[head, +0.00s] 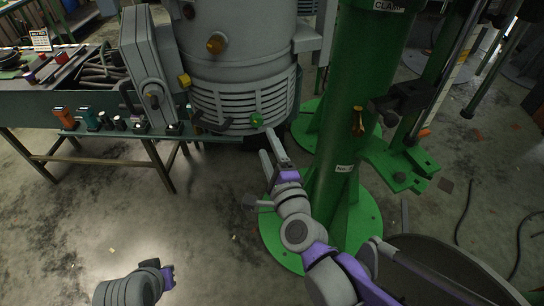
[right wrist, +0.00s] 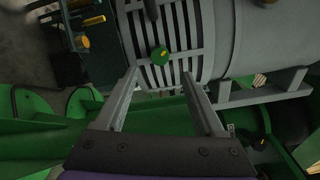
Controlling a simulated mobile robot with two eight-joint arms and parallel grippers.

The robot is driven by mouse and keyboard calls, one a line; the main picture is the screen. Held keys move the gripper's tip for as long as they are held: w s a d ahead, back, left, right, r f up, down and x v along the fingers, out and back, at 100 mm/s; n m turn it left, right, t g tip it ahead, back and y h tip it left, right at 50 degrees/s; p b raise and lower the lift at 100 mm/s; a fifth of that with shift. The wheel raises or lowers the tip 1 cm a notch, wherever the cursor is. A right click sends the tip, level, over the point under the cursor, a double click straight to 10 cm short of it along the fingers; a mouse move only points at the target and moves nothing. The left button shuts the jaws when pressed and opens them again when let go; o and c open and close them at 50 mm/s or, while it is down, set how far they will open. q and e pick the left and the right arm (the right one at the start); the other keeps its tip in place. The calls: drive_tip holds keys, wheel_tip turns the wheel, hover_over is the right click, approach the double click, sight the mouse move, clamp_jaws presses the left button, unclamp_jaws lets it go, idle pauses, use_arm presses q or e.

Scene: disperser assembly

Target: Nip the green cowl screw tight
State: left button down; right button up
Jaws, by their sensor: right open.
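The green cowl screw (head: 256,120) is a small green knob low on the front of the grey slatted cowl (head: 225,100). In the right wrist view the green screw (right wrist: 160,55) lies ahead of the fingers, between their lines and a little beyond the tips. My right gripper (head: 271,144) is open and empty, just below the screw in the head view. In the right wrist view its two fingers (right wrist: 163,75) stand wide apart, and I see no contact with the screw. My left arm shows at the lower left of the head view; its fingers cannot be made out.
A green column (head: 345,120) on a round base stands close to the right of my right gripper. A workbench (head: 90,128) with tools and small parts is at the left.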

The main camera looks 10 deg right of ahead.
drive_tip(key=shift+s+d, duration=0.1)
drive_tip(key=shift+s, duration=1.25)
drive_tip(key=s+a+f+n+g+y, duration=0.1)
drive_tip(key=s+f+n+g+y, duration=0.1)
drive_tip(key=f+n+g, duration=0.3)
drive_tip(key=s+a+f+n+y, duration=0.1)
drive_tip(key=s+f+n, duration=0.1)
drive_tip(key=n, duration=0.5)
drive_tip(key=s+d+f+n+g+h, duration=0.4)
drive_tip(key=s+d+f+n+g, duration=0.3)
drive_tip(key=s+d+f+n, duration=0.1)
wheel_tip(320, 180, down, 2)
drive_tip(key=shift+s+d+f, duration=0.1)
drive_tip(key=shift+s+d, duration=0.3)
drive_tip(key=shift+s, duration=0.4)
